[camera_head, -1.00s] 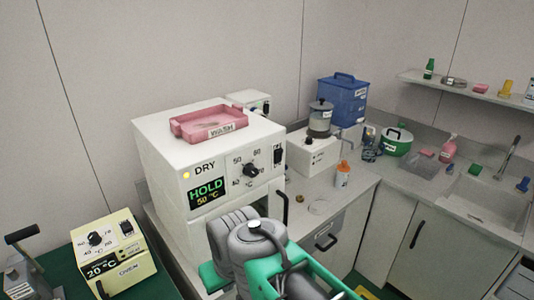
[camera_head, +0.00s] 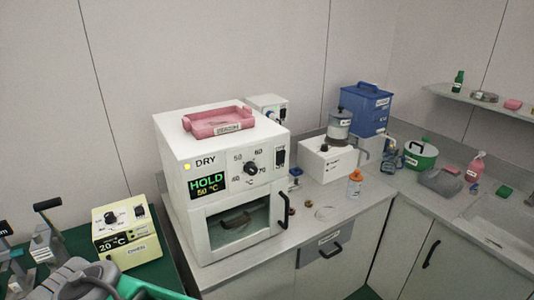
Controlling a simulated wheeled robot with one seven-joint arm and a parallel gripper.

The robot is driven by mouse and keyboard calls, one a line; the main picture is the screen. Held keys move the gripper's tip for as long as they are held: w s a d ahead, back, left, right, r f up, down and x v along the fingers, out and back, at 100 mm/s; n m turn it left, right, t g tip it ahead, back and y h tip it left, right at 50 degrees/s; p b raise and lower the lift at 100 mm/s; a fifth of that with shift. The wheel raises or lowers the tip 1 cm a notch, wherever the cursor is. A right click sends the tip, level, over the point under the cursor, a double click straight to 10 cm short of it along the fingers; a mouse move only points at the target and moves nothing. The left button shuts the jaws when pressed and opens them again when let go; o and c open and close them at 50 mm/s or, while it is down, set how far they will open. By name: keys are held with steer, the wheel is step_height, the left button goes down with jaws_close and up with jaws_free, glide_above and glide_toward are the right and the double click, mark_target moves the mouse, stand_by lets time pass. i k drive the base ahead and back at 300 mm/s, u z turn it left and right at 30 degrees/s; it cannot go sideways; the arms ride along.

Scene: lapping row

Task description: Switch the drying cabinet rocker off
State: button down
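The white drying cabinet (camera_head: 170,150) stands on the counter, marked DRY. Its display (camera_head: 208,186) reads HOLD 50 °C, and a yellow lamp is lit at upper left of the panel. A round black dial (camera_head: 251,168) sits mid-panel. The black rocker (camera_head: 281,156) is at the panel's right edge; which side is pressed is too small to tell. The glass door below is closed, with a black handle at its right.
A pink tray (camera_head: 220,121) lies on top of the cabinet. A cream heater box (camera_head: 127,234) reading 20 °C stands at left on a green surface. An orange-capped bottle (camera_head: 354,184) and a white box (camera_head: 328,160) stand on the counter to the right.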

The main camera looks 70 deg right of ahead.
mark_target(281, 156)
steer(key=k, duration=0.35)
steer(key=z, duration=1.2)
